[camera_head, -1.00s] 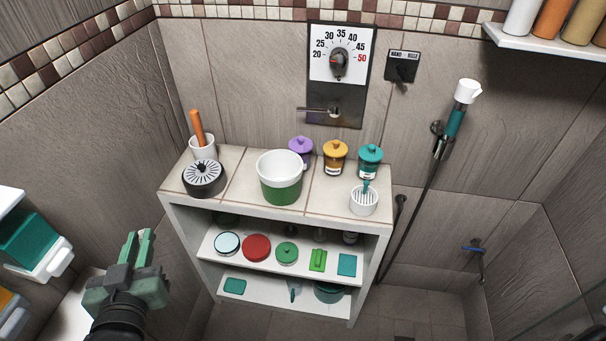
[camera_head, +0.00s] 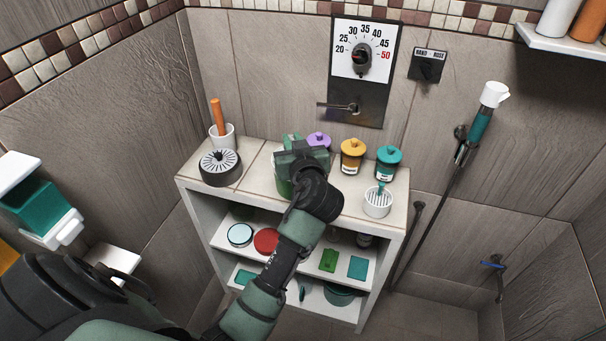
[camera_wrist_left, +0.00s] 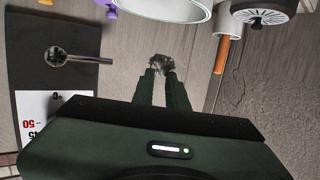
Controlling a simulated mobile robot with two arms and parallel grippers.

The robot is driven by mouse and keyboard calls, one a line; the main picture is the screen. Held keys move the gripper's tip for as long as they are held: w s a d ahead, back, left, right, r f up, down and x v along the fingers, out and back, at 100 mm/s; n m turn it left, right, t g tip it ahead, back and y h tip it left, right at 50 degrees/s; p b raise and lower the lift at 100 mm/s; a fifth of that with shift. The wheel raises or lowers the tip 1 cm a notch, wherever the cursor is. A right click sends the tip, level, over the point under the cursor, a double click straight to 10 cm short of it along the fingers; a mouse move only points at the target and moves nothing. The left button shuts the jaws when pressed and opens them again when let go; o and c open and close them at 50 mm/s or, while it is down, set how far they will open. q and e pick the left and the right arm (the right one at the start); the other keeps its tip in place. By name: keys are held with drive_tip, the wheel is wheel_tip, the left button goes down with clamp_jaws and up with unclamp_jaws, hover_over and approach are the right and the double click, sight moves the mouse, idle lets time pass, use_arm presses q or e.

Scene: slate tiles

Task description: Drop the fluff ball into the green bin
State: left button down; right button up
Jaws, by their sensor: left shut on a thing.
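The green bin (camera_head: 282,186) stands on the tiled top of the shelf unit, mostly hidden behind my left gripper (camera_head: 292,143). Its white inner wall and rim show at the top of the left wrist view (camera_wrist_left: 165,10). My left gripper is above the bin in the head view. In the left wrist view its two dark fingers (camera_wrist_left: 164,76) are shut on a small grey fluff ball (camera_wrist_left: 159,62) at their tips, apart from the bin's rim. The ball is hidden in the head view. My right gripper is not in view.
Purple (camera_head: 318,140), yellow (camera_head: 352,156) and teal (camera_head: 388,163) lidded jars stand behind and right of the bin. A slotted white cup (camera_head: 377,202) is at the right; a black round vented container (camera_head: 220,168) and a cup with an orange stick (camera_head: 222,136) are left.

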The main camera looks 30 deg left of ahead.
use_arm(q)
wheel_tip(320, 180, down, 6)
drive_tip(key=a+n+g+y+b, duration=0.1)
drive_tip(key=b, duration=0.2)
drive_tip(key=shift+w+b, duration=0.3)
drive_tip(key=shift+b, duration=0.1)
drive_tip(key=c, duration=1.3)
unclamp_jaws()
drive_tip(key=v, duration=0.8)
drive_tip(key=shift+a, duration=0.1)
